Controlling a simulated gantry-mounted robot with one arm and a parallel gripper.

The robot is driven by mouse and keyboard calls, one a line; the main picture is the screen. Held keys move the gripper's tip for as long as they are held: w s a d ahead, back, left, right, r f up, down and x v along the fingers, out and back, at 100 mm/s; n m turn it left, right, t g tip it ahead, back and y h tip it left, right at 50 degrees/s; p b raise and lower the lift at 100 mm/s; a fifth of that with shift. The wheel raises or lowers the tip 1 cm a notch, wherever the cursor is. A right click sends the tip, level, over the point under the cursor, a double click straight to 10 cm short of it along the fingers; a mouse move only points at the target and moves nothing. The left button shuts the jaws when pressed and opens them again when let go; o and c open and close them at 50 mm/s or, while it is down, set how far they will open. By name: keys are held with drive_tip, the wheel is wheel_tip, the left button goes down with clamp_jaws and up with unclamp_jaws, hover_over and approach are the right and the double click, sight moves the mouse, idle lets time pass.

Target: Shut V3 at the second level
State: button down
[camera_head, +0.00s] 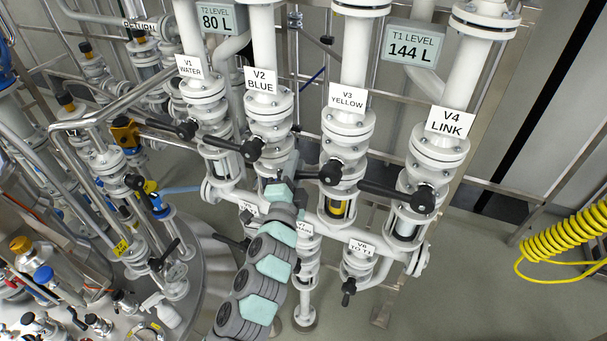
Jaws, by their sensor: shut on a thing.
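The V3 valve (348,133) is a white flanged body on a vertical pipe, under its label "V3 YELLOW" (347,98). Its black hub (331,172) sits at the front, with a short black lever (309,175) running left from it. My gripper (292,172), teal and grey, reaches up from below and is shut on the lever's left part, which it mostly hides. Yellow shows in the sight glass (338,208) below V3. The display "T2 LEVEL" (216,18) reads 80 L. The display "T1 LEVEL" (413,42) reads 144 L.
V2 (268,110) stands close left of my gripper, V1 (205,95) farther left and V4 (438,150) right. V4's lever (385,190) points left toward V3. Lower valves, including V6 (358,262), crowd below. Open floor (480,285) lies at lower right, beside a yellow coiled hose (570,235).

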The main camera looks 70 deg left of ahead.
drive_tip(key=shift+s+a+r+m+t, duration=0.1)
drive_tip(key=shift+r+m+t, duration=0.7)
drive_tip(key=shift+r+m, duration=1.35)
drive_tip(key=shift+f+m, duration=0.15)
drive_tip(key=shift+m, duration=0.1)
drive_tip(key=c, duration=1.3)
unclamp_jaws()
drive_tip(key=shift+f, duration=0.1)
drive_tip(key=b+v, duration=0.1)
drive_tip(key=v, duration=0.9)
drive_tip(key=shift+s+d+f, duration=0.1)
drive_tip(key=shift+s+d, duration=0.1)
drive_tip(key=shift+d, duration=0.15)
